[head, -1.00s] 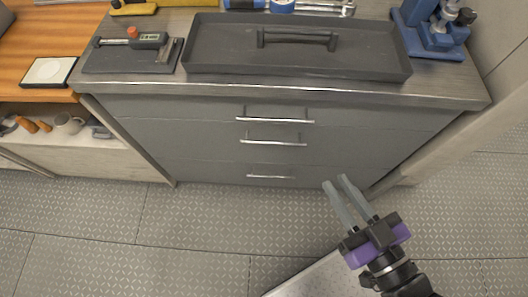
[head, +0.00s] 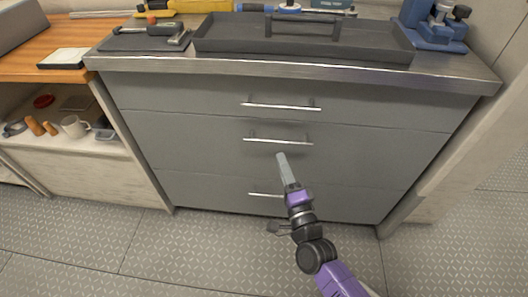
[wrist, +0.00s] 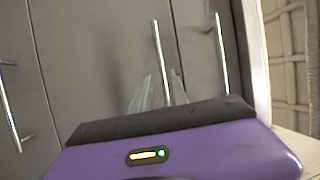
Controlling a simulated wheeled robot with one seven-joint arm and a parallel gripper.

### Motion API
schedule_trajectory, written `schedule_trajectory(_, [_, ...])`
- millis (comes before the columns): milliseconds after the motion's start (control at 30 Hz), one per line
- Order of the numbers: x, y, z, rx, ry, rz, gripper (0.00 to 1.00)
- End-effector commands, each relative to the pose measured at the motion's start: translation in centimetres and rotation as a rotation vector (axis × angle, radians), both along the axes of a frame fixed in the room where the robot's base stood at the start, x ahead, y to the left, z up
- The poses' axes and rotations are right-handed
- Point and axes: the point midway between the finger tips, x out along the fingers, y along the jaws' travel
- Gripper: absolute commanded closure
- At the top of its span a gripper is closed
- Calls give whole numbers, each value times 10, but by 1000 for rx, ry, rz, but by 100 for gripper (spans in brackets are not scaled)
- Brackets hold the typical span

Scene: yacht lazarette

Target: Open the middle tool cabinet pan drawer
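The grey tool cabinet has three stacked drawers with silver bar handles. The middle drawer (head: 200,150) is closed, and its handle (head: 278,141) runs level across it. My gripper (head: 281,155) is just below that handle in the head view, pointing at the drawer front. In the wrist view, the middle handle (wrist: 157,45) stands upright and lines up with the gap between the two fingers of my gripper (wrist: 160,76). The fingers are open and empty. I cannot tell whether they touch the handle.
The top drawer handle (head: 281,106) is above, and the bottom handle (head: 264,195) is partly hidden by my arm. A dark tray (head: 300,45) and a blue vise (head: 432,35) sit on the cabinet top. Patterned floor (head: 90,240) lies in front, and open shelves stand left.

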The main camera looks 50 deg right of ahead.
Motion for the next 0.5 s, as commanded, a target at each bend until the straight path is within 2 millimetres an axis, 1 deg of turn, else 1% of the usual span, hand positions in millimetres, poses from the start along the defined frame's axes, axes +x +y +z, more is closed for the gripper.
schedule_trajectory(167, [5, -3, 3, 35, -27, 5, 80])
schedule_trajectory(267, [15, -9, 6, 33, -28, 3, 80])
schedule_trajectory(500, [47, -27, 13, 31, -27, 4, 80])
